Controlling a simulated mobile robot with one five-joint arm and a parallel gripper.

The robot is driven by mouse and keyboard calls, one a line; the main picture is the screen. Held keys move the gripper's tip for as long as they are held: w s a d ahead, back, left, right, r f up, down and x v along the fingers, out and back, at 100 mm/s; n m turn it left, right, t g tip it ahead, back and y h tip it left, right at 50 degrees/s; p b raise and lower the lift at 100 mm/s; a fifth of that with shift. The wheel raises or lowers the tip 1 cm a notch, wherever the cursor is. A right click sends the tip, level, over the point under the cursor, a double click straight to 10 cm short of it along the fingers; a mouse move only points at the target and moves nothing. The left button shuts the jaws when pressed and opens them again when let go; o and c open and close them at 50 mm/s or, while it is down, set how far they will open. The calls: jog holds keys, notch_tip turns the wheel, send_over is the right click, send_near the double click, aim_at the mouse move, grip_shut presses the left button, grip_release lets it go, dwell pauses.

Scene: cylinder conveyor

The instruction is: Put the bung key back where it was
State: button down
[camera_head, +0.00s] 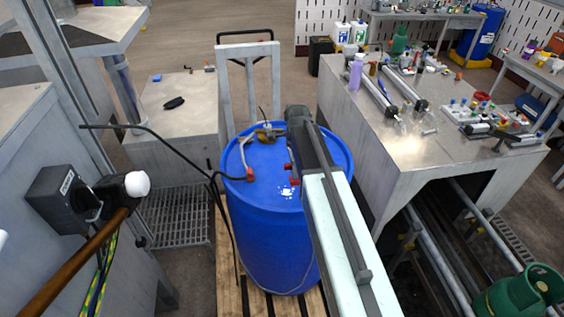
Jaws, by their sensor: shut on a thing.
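A blue drum (268,235) stands upright on a wooden pallet in the middle. My arm reaches over the right part of its lid. My gripper (288,130) is at the dark far end of the arm, low over the back of the lid. It is shut on a small brass-brown piece, which looks like the bung key (267,134). My arm's end hides part of the key and most of the fingers. I cannot tell whether the key touches the lid.
A red fitting (248,174) with a black hose sits on the lid's left. A hand truck frame (249,80) stands behind the drum. A cluttered workbench (400,160) is close on the right, and a low grey bench (185,110) stands on the left.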

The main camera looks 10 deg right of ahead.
jog(key=w+f+b, duration=0.1)
jog(key=w, duration=0.3)
jog(key=w+a+f+b, duration=0.1)
jog(key=w+f+b, duration=0.1)
jog(key=w, duration=0.3)
jog(key=w+f+b, duration=0.2)
jog(key=w, duration=0.2)
jog(key=shift+w+a+f, duration=0.2)
jog(key=shift+w+a, duration=0.1)
jog(key=shift+r, duration=0.25)
jog(key=shift+f, duration=0.2)
jog(key=c, duration=1.4)
grip_release()
jog(key=shift+o, duration=0.2)
jog(key=shift+r, duration=0.1)
